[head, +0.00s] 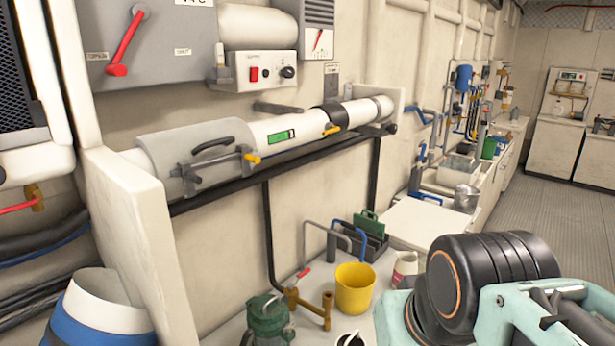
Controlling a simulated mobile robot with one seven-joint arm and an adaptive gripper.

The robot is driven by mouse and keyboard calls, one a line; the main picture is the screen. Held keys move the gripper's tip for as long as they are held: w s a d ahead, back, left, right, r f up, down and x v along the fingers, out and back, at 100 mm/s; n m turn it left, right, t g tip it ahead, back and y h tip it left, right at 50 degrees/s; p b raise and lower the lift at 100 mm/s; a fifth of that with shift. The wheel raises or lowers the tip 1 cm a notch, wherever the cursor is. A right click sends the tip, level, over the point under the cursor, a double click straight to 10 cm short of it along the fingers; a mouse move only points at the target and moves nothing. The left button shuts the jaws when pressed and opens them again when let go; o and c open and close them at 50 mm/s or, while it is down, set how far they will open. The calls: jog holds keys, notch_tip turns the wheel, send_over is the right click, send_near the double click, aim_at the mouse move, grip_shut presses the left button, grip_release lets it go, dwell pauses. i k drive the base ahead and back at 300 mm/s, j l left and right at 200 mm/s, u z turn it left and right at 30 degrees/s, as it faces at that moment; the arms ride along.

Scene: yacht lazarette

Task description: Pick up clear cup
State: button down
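I cannot make out a cup that is surely clear. A small greyish, shiny container (466,198) stands on the far part of the counter, right of centre; it is too small to tell whether it is clear. A white round rim with a dark inside (350,339) is cut off by the bottom edge. Part of my arm, black and pale teal, fills the lower right corner and hides some of the counter. No gripper fingertips show.
On the near counter stand a yellow bucket (355,288), a green strainer (268,320), brass pipe fittings (327,312), a white-and-red bottle (404,268) and a dark caddy (372,240). A large white pipe (265,135) runs along the wall. Open floor (550,205) lies at right.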

aim_at(422, 260)
jog(key=z, duration=0.75)
jog(key=i+l+z, duration=0.1)
jog(key=i, duration=0.25)
